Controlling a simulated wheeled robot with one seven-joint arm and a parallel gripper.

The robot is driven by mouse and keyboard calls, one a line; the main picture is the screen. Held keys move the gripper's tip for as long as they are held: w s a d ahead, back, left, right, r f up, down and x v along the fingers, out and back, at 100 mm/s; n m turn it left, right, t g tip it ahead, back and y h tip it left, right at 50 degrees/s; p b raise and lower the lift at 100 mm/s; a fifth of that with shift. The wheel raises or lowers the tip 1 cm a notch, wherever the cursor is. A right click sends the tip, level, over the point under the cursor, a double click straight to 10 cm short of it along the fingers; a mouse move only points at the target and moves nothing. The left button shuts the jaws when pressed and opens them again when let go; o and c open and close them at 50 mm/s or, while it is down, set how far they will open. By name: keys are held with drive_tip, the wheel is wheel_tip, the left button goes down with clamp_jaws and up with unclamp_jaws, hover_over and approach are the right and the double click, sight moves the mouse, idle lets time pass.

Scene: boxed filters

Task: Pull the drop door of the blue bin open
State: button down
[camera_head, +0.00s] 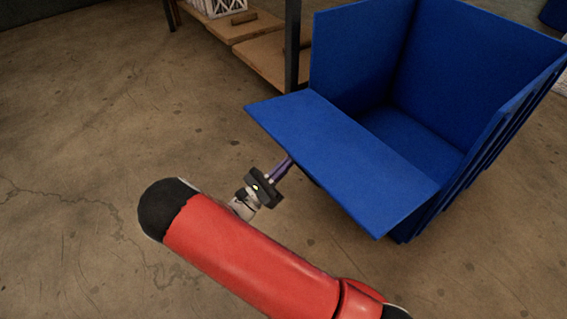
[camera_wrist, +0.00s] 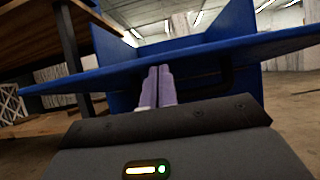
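The blue bin (camera_head: 435,55) stands at the upper right in the head view, its inside empty where I see it. Its drop door (camera_head: 335,150) is folded down and outward, close to level. The door shows nearly edge-on in the wrist view (camera_wrist: 110,76). A dark handle (camera_wrist: 225,82) shows under the door. My gripper (camera_head: 283,167) is at the door's outer side, with its fingertips partly hidden under the door in the head view. In the wrist view its purple fingers (camera_wrist: 160,80) are together beside the handle. I cannot tell whether they hold part of it.
A shelf with wooden boards (camera_head: 265,50) and a dark post (camera_head: 292,45) stands left of the bin. A white crate (camera_head: 222,7) sits on it. The concrete floor (camera_head: 90,120) left of and in front of the bin is clear.

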drive_tip(key=shift+y, duration=0.3)
drive_tip(key=r+p, duration=0.2)
drive_tip(key=r, duration=0.1)
drive_tip(key=d+r+p, duration=0.1)
drive_tip(key=r, duration=0.1)
drive_tip(key=shift+w+r+p, duration=0.1)
drive_tip(key=shift+w+p, duration=0.15)
drive_tip(key=shift+p, duration=0.15)
drive_tip(key=b, duration=0.3)
approach(287, 152)
drive_tip(key=s+f, duration=0.1)
drive_tip(key=s+a, duration=0.1)
drive_tip(key=shift+s+a+f, duration=0.2)
drive_tip(key=shift+s+f, duration=0.15)
drive_tip(key=shift+g, duration=0.3)
